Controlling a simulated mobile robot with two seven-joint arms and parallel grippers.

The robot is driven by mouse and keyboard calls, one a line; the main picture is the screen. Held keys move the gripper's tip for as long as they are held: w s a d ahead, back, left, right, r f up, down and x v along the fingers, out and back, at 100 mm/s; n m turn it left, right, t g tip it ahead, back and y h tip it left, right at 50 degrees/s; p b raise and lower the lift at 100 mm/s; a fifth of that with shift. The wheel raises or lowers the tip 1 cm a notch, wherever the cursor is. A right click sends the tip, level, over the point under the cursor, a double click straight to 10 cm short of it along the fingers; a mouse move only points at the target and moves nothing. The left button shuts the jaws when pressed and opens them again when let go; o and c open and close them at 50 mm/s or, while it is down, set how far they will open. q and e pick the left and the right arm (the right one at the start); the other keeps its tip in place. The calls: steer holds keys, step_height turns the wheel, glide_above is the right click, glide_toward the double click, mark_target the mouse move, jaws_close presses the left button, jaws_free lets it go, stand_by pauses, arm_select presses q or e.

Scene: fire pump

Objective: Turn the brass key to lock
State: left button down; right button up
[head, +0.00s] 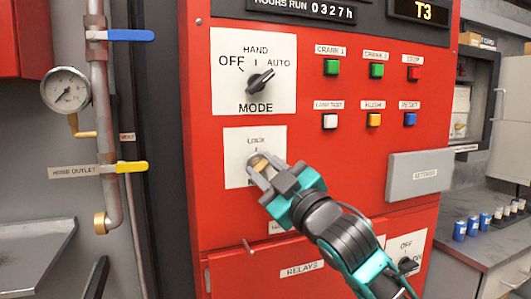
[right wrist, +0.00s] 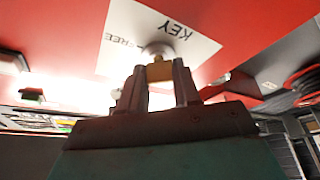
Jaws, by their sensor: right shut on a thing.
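The brass key (head: 260,163) sits in the lock on a white plate (head: 236,142) marked LOCK on the red panel. My right gripper (head: 264,173) is at the plate with its fingers around the key. In the right wrist view the key (right wrist: 160,71) shows between the fingertips (right wrist: 158,82), in front of the round lock face (right wrist: 157,50). The fingers are shut on it. The gripper hides most of the plate's lower lettering and the key's exact angle. My left gripper is not in view.
Above the lock is the MODE knob (head: 260,81). Coloured push buttons (head: 376,71) and a grey box (head: 420,175) lie to the right. A pipe with a gauge (head: 66,91) and yellow-handled valve (head: 131,167) runs down the left. Another knob (head: 408,264) is low right.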

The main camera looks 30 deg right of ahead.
steer(key=shift+d+r+n+y+p, duration=0.1)
steer(key=shift+r+n+y+p, duration=0.35)
steer(key=shift+n, duration=0.25)
steer(key=n+g+y+p, duration=0.1)
steer(key=n+p, duration=0.2)
steer(key=n+g+p, duration=0.1)
steer(key=n+p, duration=0.2)
steer(key=n+g+p, duration=0.1)
steer(key=n+p, duration=0.1)
steer(key=p, duration=0.1)
steer(key=shift+y, duration=0.35)
steer(key=shift+f+n+g+p, duration=0.1)
steer(key=shift+n+g+p, duration=0.2)
steer(key=shift+n+p, duration=0.45)
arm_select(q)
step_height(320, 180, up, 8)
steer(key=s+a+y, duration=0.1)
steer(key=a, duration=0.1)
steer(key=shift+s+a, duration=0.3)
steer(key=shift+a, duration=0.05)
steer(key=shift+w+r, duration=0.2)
arm_select(e)
steer(key=shift+f+n, duration=0.1)
steer(key=shift+n, duration=0.15)
